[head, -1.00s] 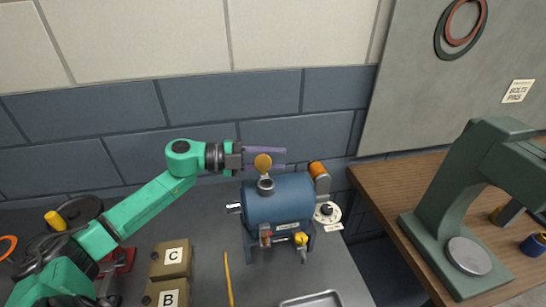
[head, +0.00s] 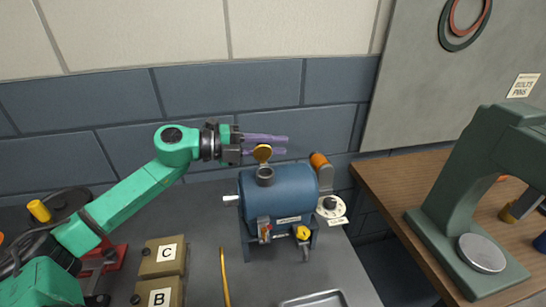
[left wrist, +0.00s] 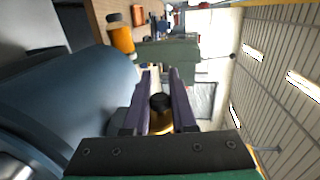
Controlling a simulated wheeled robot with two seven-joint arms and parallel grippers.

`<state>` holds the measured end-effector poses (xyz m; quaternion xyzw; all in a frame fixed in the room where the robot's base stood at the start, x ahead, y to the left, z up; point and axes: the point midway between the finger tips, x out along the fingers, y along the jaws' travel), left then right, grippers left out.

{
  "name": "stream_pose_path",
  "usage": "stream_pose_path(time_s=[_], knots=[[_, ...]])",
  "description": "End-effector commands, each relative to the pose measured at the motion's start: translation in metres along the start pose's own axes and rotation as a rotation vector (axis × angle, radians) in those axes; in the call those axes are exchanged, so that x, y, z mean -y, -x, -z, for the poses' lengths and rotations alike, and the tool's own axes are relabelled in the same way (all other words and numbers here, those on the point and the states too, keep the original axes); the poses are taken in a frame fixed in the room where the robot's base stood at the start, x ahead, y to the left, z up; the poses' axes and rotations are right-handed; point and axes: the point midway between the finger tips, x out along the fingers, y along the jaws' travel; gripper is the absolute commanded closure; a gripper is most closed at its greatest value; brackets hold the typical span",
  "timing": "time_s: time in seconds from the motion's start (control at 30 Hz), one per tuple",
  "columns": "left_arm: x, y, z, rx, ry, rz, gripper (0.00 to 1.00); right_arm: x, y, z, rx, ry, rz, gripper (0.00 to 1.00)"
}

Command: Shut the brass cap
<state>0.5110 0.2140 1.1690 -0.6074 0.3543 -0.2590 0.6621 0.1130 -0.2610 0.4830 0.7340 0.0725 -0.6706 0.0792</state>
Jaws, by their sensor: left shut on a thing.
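The blue casing (head: 278,190) lies on the grey bench with a short neck (head: 265,176) on top. The brass cap (head: 262,153) stands tilted up above the neck, and the neck's mouth is not covered. My left gripper (head: 284,145) reaches in from the left with its purple fingers at the cap. In the left wrist view, a dark knob and the brass cap (left wrist: 160,128) sit between the fingers (left wrist: 160,75), which are shut on it. The casing (left wrist: 75,95) fills the left of that view. My right gripper is not in view.
An orange-capped part (head: 320,163) and a white dial (head: 331,206) are right of the casing. Boxes C (head: 150,268) and B (head: 143,291), a yellow rod (head: 225,275) and a metal tray (head: 308,300) lie in front. A green press (head: 455,180) stands on the wooden table.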

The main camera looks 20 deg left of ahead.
Motion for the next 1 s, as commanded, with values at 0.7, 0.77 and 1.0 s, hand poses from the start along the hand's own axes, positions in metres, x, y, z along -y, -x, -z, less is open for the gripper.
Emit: stream_pose_path(time_s=[0.7, 0.77, 1.0], knots=[[-0.004, -0.001, 0.024, 0.102, -0.674, 0.012, 1.00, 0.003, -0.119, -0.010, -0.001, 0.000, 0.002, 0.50], [-0.004, 0.000, 0.025, 0.111, -0.730, 0.013, 1.00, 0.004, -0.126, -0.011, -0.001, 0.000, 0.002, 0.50], [-0.005, -0.001, 0.033, 0.145, -0.954, 0.019, 1.00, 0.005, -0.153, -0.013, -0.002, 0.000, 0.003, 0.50]])
